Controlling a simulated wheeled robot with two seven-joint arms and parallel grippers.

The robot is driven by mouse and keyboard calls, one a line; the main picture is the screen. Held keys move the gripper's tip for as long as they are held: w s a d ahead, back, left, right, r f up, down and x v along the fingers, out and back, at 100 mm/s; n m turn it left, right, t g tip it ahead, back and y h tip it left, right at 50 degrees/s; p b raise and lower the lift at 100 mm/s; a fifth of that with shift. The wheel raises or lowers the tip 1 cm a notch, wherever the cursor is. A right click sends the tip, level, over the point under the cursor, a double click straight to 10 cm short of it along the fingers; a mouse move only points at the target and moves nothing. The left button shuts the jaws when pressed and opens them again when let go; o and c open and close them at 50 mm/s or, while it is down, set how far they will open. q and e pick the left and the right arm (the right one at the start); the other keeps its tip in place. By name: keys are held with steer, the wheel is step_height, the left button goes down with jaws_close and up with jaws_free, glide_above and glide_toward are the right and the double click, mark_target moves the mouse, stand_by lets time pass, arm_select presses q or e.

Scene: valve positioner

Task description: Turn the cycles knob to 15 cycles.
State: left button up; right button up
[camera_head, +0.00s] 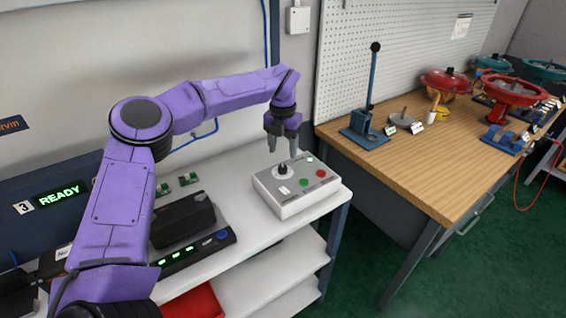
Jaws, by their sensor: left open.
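The white control box (290,208) sits near the right end of the white bench. On its top left is a dark round knob (283,169) with a pale base ring. Its scale and pointer are too small to read. My left gripper (282,152) is open and points down just above the knob. Its fingertips look apart from the knob, with nothing between them. My right gripper is out of view.
The box top also has a green button (304,182) and a red button (321,173). A black device (182,219) and small green boards (187,179) lie to the left. A wooden workbench (420,175) with a blue lever press (368,125) stands at right.

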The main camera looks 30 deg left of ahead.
mark_target(283, 167)
arm_select(q)
steer(key=shift+r, duration=2.2)
